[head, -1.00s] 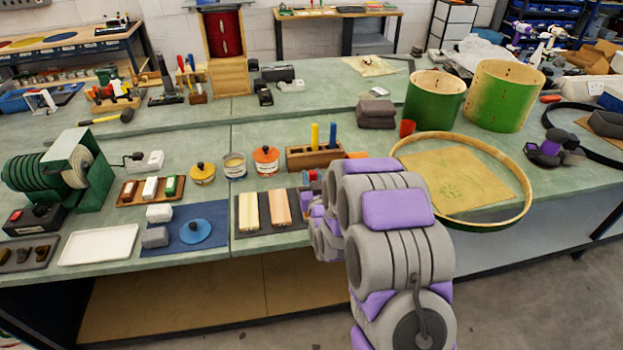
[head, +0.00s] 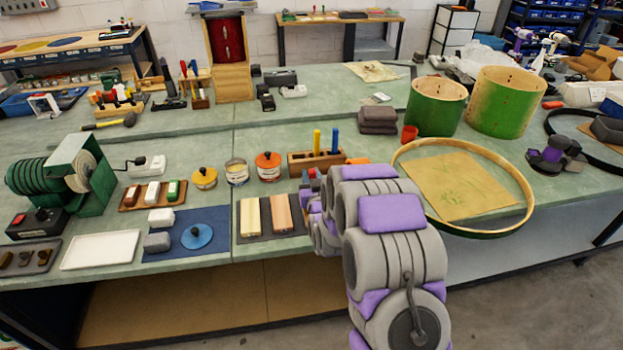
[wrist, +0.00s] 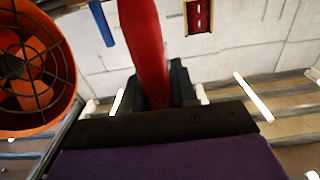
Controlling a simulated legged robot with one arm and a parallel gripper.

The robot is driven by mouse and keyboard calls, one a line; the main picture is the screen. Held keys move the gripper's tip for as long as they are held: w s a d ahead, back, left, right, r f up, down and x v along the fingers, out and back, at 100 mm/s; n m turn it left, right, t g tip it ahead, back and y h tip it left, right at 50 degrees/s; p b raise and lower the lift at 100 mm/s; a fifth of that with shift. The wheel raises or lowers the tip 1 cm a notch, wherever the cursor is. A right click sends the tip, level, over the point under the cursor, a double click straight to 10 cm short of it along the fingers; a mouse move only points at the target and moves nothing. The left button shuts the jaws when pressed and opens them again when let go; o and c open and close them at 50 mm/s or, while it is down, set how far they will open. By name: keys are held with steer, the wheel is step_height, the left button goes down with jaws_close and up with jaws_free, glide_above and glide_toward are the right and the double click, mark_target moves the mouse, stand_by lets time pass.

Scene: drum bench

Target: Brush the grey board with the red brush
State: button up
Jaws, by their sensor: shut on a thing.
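My gripper (wrist: 157,92) is shut on a red handle, which I take to be the red brush (wrist: 143,40). In the wrist view the handle runs up from between the dark jaws; its bristles are not visible. In the head view, my arm hides most of the gripper at the bench's front edge. A dark grey board (head: 265,218) lies flat at the front edge, just left of my gripper. Two pale wooden strips (head: 250,216) lie on it. I cannot tell whether the brush touches the board.
A blue mat (head: 215,240) with a blue disc lies left of the board. Tins (head: 268,168) and a wooden block (head: 310,160) with upright tools stand behind. A large hoop (head: 527,205) lies to the right, near green drum shells (head: 433,108).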

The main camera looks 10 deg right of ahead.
stand_by(0.3)
step_height(320, 180, up, 6)
steer(key=shift+p, duration=0.9)
